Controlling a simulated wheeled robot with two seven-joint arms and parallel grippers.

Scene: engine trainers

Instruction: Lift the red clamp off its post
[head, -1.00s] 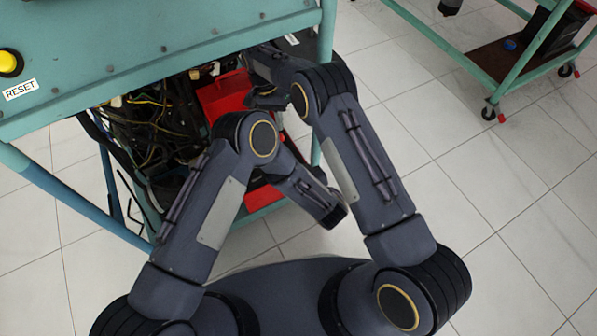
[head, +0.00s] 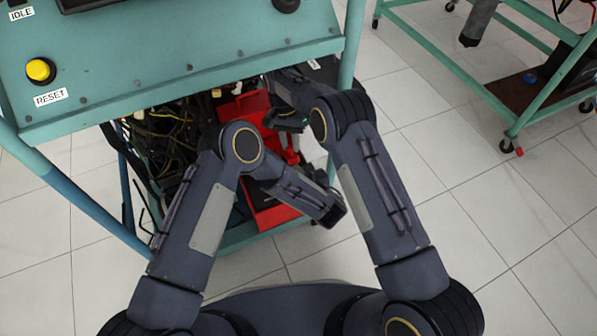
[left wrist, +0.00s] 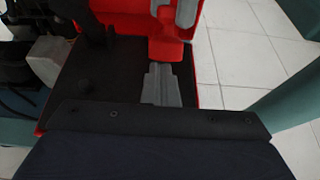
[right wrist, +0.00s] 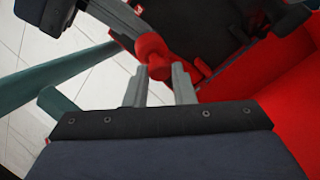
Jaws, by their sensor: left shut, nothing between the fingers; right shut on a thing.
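The red clamp (right wrist: 152,48) shows in the right wrist view, its rounded end between the two grey fingers of my right gripper (right wrist: 160,82), which are shut on it. It also shows in the left wrist view (left wrist: 166,48), with grey finger-like pieces above it. My left gripper (left wrist: 162,72) is shut and empty, its tips just below the clamp in that picture; I cannot tell whether they touch. In the head view my right gripper (head: 289,142) is under the bench edge, partly hidden. I cannot make out the post clearly or whether the clamp is off it.
A red tray (head: 275,216) sits under the teal trainer bench (head: 200,65), beside tangled cables (head: 165,150). A teal leg (head: 352,45) stands close to my right forearm. A second teal cart (head: 470,75) is at the upper right, with clear tiled floor between.

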